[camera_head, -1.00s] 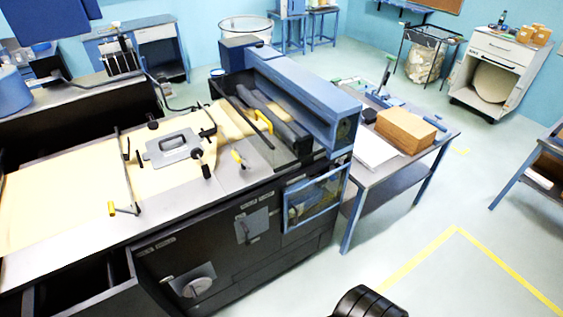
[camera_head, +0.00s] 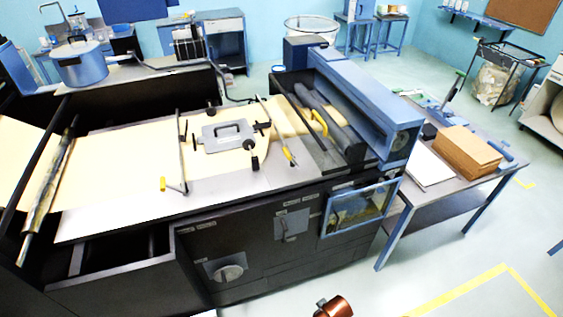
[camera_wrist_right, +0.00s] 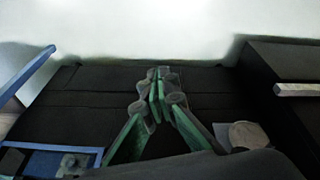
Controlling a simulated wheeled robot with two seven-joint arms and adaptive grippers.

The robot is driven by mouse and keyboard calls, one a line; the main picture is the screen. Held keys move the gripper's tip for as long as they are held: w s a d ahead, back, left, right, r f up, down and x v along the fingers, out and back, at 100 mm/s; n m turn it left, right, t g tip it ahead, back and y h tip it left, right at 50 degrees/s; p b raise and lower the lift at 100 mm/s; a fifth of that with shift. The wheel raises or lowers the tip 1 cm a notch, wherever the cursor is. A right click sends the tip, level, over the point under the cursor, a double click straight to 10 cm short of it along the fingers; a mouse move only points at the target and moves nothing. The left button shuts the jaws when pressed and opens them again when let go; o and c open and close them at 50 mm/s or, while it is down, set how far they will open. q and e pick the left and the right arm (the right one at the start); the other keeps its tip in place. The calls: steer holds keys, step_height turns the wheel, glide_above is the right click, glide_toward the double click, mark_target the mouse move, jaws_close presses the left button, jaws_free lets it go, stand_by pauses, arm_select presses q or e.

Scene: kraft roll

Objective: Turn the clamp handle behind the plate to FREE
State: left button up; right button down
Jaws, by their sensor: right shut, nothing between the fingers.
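In the head view, a grey plate with a carry handle (camera_head: 228,135) lies on the cream sheet (camera_head: 130,150) on the machine's top. Black knobs and small levers stand around it, and a yellow-tipped lever (camera_head: 288,156) is to its right. A smaller grey plate with a lever (camera_head: 290,224) is on the dark front panel. I cannot tell which of these is the clamp handle, and no FREE mark is readable. In the right wrist view, my right gripper (camera_wrist_right: 157,88) is shut and empty, in front of the dark panel. My left gripper is not in view.
A round pale dial (camera_head: 228,272) and a blue-framed window (camera_head: 360,207) are on the machine's front. An open drawer (camera_head: 110,275) juts out at the left. A table with a brown stack (camera_head: 467,152) stands at the right. Open floor lies in front.

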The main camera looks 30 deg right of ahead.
steer(key=w+d+r+n+t+h, duration=0.3)
steer(key=w+r, duration=0.6)
steer(key=r, duration=0.3)
steer(key=w+d+r+n+t+h, duration=0.2)
steer(key=w+d+r+t, duration=0.15)
steer(key=w+r, duration=0.65)
steer(key=w+a+r+n+t+h, duration=0.1)
steer(key=w+a+r+n+t, duration=0.3)
steer(key=w+r, duration=0.5)
steer(key=w+a+r+n+t+h, duration=0.25)
steer(key=w+r+n, duration=0.35)
steer(key=r, duration=0.6)
steer(key=w+d, duration=0.8)
steer(key=d, duration=0.1)
steer(key=shift+w+d+r+m+t+y+p, duration=0.15)
steer(key=shift+w+r+m+t+y+p, duration=0.05)
steer(key=shift+r+m+t+y+p, duration=0.2)
steer(key=shift+r, duration=0.15)
